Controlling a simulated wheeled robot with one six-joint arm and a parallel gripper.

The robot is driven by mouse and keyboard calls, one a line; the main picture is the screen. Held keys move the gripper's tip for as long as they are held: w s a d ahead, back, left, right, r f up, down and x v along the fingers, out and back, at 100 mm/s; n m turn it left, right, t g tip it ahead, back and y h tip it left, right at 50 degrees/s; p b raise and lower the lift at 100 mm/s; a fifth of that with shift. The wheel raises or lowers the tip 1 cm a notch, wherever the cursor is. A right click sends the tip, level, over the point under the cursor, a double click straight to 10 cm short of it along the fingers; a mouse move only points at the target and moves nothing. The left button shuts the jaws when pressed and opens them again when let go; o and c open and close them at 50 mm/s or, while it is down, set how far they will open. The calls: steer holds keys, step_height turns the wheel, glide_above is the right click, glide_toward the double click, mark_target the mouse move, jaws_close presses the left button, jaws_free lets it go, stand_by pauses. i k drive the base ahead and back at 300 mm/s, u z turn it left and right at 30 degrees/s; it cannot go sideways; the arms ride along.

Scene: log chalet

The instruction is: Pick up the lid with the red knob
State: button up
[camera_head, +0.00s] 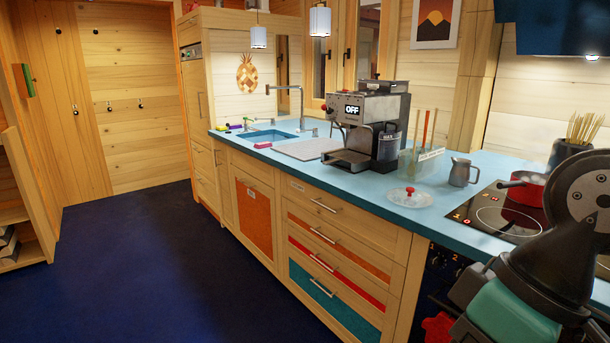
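The lid (401,197) is a clear, round glass lid with a small red knob on top. It lies flat on the blue counter near its front edge, to the right of the coffee machine and left of the cooktop. Part of my arm fills the lower right corner, well to the right of the lid and apart from it. My gripper's fingers do not show in the frame.
A coffee machine (368,128) stands behind the lid to the left. A metal pitcher (460,172) is close on the lid's right. A red pot (524,188) sits on the black cooktop (487,216). The blue counter (367,189) is clear left of the lid.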

mark_target(410, 197)
steer(key=z, duration=0.7)
steer(key=i, duration=0.5)
steer(key=u, duration=1.05)
steer(key=i, duration=1.3)
steer(key=u, duration=0.35)
